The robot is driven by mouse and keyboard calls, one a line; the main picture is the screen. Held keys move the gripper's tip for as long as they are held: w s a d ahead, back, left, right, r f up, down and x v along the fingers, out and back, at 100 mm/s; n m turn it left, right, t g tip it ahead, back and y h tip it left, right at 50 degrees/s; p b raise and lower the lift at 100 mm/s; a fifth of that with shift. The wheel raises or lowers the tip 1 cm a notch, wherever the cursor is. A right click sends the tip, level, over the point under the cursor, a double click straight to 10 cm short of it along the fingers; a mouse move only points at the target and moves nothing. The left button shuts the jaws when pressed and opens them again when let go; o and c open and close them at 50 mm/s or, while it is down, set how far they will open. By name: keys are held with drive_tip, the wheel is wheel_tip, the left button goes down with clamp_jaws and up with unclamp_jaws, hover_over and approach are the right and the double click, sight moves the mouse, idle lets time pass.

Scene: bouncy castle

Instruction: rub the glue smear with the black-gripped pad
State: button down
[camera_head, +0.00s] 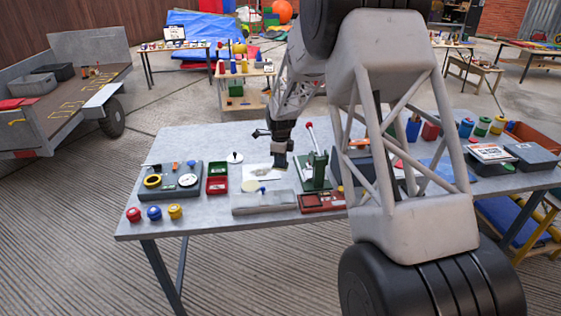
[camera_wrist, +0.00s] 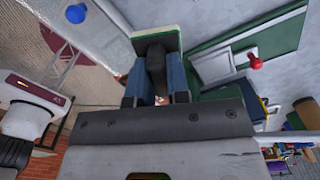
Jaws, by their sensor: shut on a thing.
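My gripper (camera_head: 281,146) is above the middle of the grey table (camera_head: 190,140). In the wrist view its blue-sided fingers (camera_wrist: 156,88) are shut on the black grip of a pad. The pad (camera_wrist: 158,39) has a pale face with a green edge and sticks out past the fingertips. In the head view the pad (camera_head: 280,161) hangs near the right edge of a white sheet (camera_head: 258,171). A pale yellowish patch (camera_head: 249,186) at the sheet's lower left may be the glue smear; I cannot tell for sure. Whether the pad touches the sheet is unclear.
A green press with a red-knobbed lever (camera_head: 314,168) stands close right of the gripper. A grey block (camera_head: 263,203) lies in front of the sheet.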

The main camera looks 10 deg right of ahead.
drive_tip(key=c, duration=1.6)
unclamp_jaws()
clamp_jaws()
drive_tip(key=w+a+f, duration=0.1)
drive_tip(key=w+a, duration=1)
drive_tip(key=a, duration=0.1)
drive_tip(key=shift+f, duration=0.25)
